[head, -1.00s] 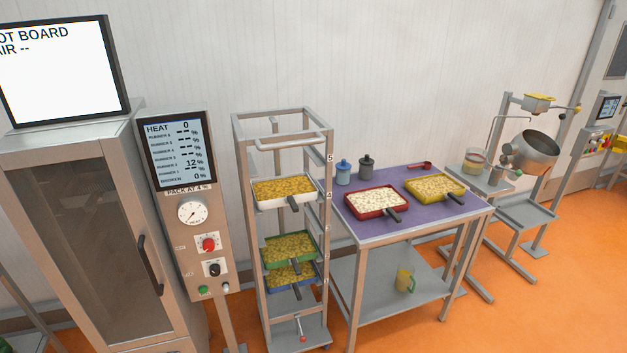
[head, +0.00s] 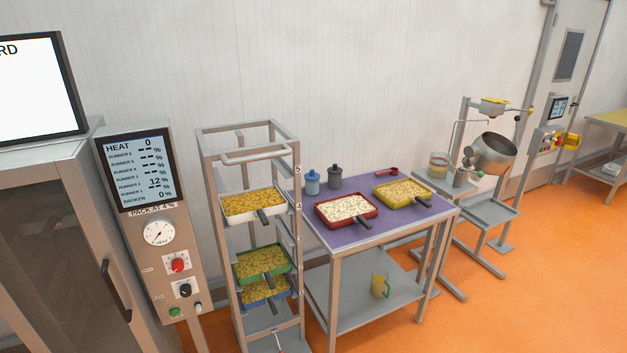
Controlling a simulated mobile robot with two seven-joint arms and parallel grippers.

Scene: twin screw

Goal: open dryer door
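The dryer (head: 60,172) is a metal cabinet at the left edge of the head view, partly cut off by the frame. Its door (head: 48,255) has a dark glass pane and looks shut. A black vertical handle (head: 115,291) is on the door's right side. Neither of my grippers shows in the head view.
A control panel (head: 157,238) stands right beside the dryer. Right of it are a rack (head: 289,240) with several trays and a purple-topped table (head: 335,232) with two trays. A tilted metal pan (head: 497,154) on a stand is farther right. Orange floor (head: 540,280) is clear at the right.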

